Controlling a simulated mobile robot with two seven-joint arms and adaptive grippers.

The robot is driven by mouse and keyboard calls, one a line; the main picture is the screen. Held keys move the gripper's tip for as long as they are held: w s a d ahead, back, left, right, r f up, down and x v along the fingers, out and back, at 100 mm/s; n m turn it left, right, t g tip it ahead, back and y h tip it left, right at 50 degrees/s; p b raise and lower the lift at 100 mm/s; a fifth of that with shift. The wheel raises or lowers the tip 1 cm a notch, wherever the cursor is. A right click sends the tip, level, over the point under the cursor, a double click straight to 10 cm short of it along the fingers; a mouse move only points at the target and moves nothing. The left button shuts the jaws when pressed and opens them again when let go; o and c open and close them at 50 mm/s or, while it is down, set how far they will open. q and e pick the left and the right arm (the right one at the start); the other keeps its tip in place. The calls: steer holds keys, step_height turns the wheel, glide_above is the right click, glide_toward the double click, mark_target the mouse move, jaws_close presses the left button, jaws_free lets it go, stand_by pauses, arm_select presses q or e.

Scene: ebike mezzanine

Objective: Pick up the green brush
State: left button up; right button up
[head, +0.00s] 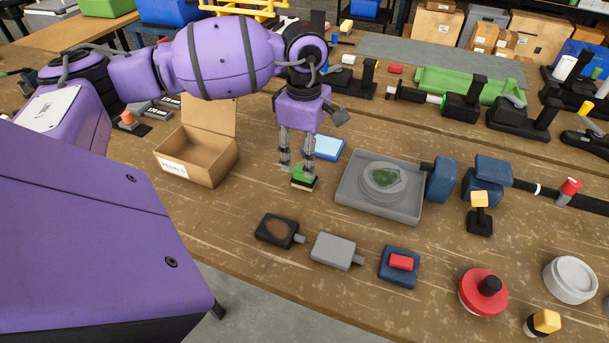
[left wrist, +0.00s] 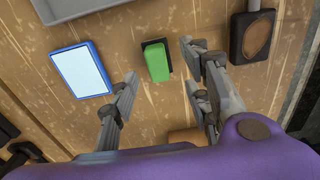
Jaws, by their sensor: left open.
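The green brush (head: 303,178) has a green top and a dark base. It rests on the wooden table right of the open cardboard box. It also shows in the left wrist view (left wrist: 157,63), upper middle. My left gripper (head: 298,160) points down over the brush, and its fingers partly cover it in the head view. In the left wrist view the left gripper (left wrist: 160,65) is open, with one finger on each side of the brush and gaps between; I see no contact. My right gripper is not in view.
The cardboard box (head: 183,162) stands left of the brush. A blue-edged pad (head: 326,147) lies just behind it. A grey tray (head: 352,207) with a round dish is at right. A dark brown-topped block (head: 275,230) lies in front.

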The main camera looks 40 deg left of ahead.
arm_select(q)
steer(key=shift+w+a+f+p, duration=0.15)
steer(key=shift+f+p, duration=0.3)
steer(key=shift+f, duration=2.2)
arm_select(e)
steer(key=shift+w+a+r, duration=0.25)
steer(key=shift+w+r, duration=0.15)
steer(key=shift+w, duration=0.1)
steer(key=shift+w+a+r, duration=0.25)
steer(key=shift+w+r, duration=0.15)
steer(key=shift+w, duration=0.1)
arm_select(q)
jaws_close()
steer(key=shift+r, duration=0.1)
steer(key=shift+w+r, duration=0.1)
steer(key=shift+r, duration=0.35)
step_height(320, 180, up, 2)
steer(key=shift+r, duration=0.25)
steer(key=s+d+r+b, duration=0.1)
steer(key=s+d+r, duration=0.7)
steer(key=s, duration=0.3)
steer(key=shift+s+d+r, duration=0.15)
steer(key=shift+s+r, duration=0.1)
steer(key=shift+r, duration=0.5)
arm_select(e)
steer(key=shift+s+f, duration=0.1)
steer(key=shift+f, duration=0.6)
